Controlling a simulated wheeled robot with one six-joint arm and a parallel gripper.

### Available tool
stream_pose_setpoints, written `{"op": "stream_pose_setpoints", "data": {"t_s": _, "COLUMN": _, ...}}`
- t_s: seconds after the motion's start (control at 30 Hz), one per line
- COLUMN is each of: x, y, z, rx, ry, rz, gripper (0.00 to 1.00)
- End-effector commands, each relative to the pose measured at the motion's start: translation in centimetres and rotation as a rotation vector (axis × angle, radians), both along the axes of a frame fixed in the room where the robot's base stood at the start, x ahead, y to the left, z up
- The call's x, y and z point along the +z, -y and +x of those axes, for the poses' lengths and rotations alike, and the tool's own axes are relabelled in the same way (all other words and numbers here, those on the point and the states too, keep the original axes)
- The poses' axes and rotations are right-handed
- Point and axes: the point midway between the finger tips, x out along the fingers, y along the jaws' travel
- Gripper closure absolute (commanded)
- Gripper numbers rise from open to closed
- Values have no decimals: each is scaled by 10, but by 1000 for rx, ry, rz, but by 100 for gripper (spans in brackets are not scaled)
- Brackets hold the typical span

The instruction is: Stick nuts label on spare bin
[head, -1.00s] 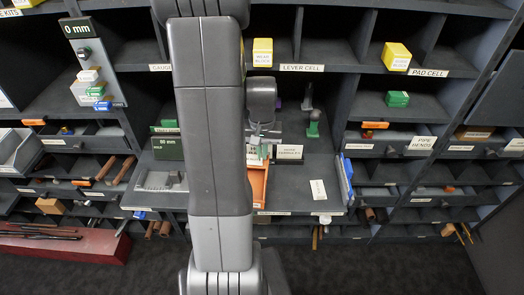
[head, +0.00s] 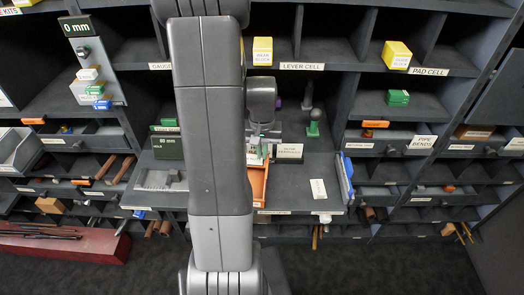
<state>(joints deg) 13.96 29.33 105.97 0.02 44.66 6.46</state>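My gripper (head: 262,142) is small in the head view, over the back of an orange bin (head: 260,190) on the pulled-out middle shelf. My own arm hides the bin's left side. A white label with dark print (head: 253,157) shows at the bin's back, just below and left of the gripper; I cannot tell whether it is touched or held. The fingers are too small to show whether they are open or shut. Another white label (head: 318,189) lies flat on the shelf, right of the bin. No label can be read surely as nuts, and I cannot tell which bin is the spare one.
A white sign (head: 289,151) and a green-based dark post (head: 313,125) stand right of the gripper. A blue-edged holder (head: 346,180) is at the shelf's right end. A dark green sign (head: 168,147) stands left of my arm. Bare shelf lies around the flat label.

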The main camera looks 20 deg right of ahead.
Motion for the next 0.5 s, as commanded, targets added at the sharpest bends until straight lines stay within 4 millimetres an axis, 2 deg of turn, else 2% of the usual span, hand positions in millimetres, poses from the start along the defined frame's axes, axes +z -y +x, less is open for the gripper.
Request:
{"op": "stream_pose_setpoints", "data": {"t_s": 0.07, "x": -1, "y": 0, "z": -1, "rx": 0, "ry": -2, "rz": 1, "gripper": 100}}
{"op": "stream_pose_setpoints", "data": {"t_s": 0.1, "x": -1, "y": 0, "z": -1, "rx": 0, "ry": -2, "rz": 1, "gripper": 90}}
{"op": "stream_pose_setpoints", "data": {"t_s": 0.2, "x": -1, "y": 0, "z": -1, "rx": 0, "ry": -2, "rz": 1, "gripper": 71}}
{"op": "stream_pose_setpoints", "data": {"t_s": 0.5, "x": 0, "y": 0, "z": 0, "rx": 0, "ry": -1, "rz": 0, "gripper": 71}}
